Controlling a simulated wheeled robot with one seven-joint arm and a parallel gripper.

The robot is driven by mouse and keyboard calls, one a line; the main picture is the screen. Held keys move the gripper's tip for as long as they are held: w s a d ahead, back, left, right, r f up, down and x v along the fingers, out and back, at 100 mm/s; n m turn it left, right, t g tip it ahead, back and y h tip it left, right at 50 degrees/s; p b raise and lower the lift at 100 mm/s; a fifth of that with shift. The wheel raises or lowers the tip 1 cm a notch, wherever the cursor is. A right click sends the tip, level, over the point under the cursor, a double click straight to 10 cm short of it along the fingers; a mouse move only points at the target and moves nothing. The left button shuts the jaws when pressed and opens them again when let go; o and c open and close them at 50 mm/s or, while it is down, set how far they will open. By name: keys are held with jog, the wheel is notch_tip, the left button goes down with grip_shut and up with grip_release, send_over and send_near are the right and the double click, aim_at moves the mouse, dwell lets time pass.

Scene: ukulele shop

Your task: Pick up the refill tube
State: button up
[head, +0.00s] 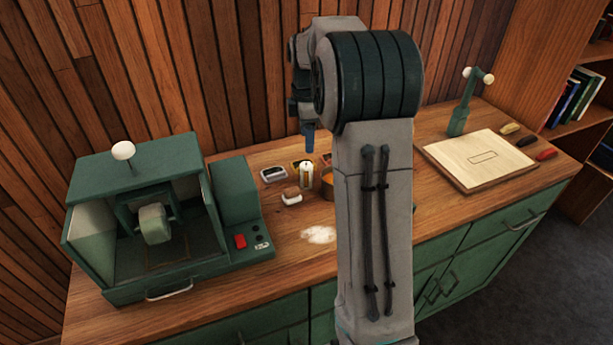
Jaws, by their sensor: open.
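A small upright whitish cylinder (306,176) stands on the wooden counter (330,262) near the middle of the head view. It looks like the refill tube, though it is too small to be sure. My gripper (309,148) points down above and slightly behind it in the picture, with a blue tip showing. My gripper is open, with nothing seen held in it. My arm hides part of the counter to the right of the cylinder.
Beside the cylinder are small dark trays (273,174), a small pale-topped block (291,196) and a partly hidden orange-brown round container (327,184). A green machine (135,160) stands left. A pale board (482,158) and green stand (459,120) are right. White powder (318,234) lies in front.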

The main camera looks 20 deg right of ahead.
aim_at(306, 165)
notch_tip(306, 165, down, 6)
jog(key=shift+r, duration=0.25)
jog(key=shift+s+a+f+p, duration=0.1)
jog(key=shift+f+p, duration=0.35)
jog(key=shift+f, duration=0.95)
jog(key=shift+a+f+p, duration=0.1)
jog(key=shift+f+p, duration=0.3)
jog(key=shift+f, duration=1)
jog(key=shift+c, duration=0.4)
jog(key=c, duration=1.1)
jog(key=shift+o, duration=0.2)
